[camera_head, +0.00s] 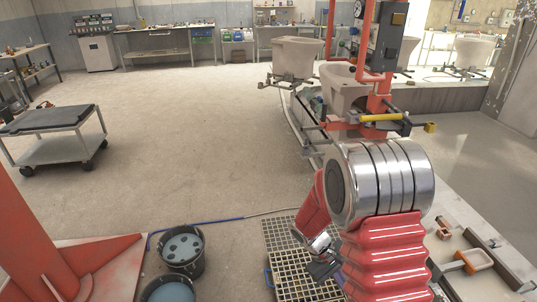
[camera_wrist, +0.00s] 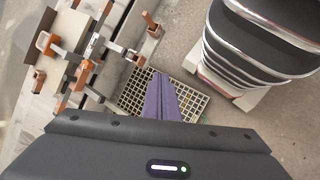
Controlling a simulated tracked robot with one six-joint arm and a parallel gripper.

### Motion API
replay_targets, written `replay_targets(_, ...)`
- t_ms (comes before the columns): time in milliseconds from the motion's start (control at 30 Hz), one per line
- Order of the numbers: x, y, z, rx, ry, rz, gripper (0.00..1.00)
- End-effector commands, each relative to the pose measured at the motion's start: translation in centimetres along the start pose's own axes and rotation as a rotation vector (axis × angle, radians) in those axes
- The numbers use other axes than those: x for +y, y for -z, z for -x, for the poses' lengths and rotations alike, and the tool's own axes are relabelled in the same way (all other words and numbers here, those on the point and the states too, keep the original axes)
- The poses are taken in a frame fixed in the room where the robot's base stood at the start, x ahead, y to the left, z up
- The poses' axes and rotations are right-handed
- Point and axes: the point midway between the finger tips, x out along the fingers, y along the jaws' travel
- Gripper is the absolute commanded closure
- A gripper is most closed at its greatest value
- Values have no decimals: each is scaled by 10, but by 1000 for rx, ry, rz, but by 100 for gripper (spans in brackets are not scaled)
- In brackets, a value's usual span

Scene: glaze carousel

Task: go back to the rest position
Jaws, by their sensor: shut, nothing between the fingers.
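My gripper (camera_wrist: 160,78) shows in the wrist view as two purple fingers pressed together, shut and empty. It points down over a pale floor grating (camera_wrist: 188,98). In the head view my red and silver arm fills the lower right, and it hides most of the gripper. The grating (camera_head: 288,240) also shows there, beside and under the arm.
Two buckets (camera_head: 182,250) stand on the floor at the lower left. Clamps (camera_head: 468,262) lie on a bench at the right. Pale ceramic basins (camera_head: 296,57) hang on the carousel ahead. A wheeled cart (camera_head: 58,150) stands left; the middle floor is clear.

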Motion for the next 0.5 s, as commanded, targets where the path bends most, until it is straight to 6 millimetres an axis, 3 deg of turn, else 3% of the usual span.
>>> replay_targets(500, -14, -62, 77, 164, 180, -149, 100)
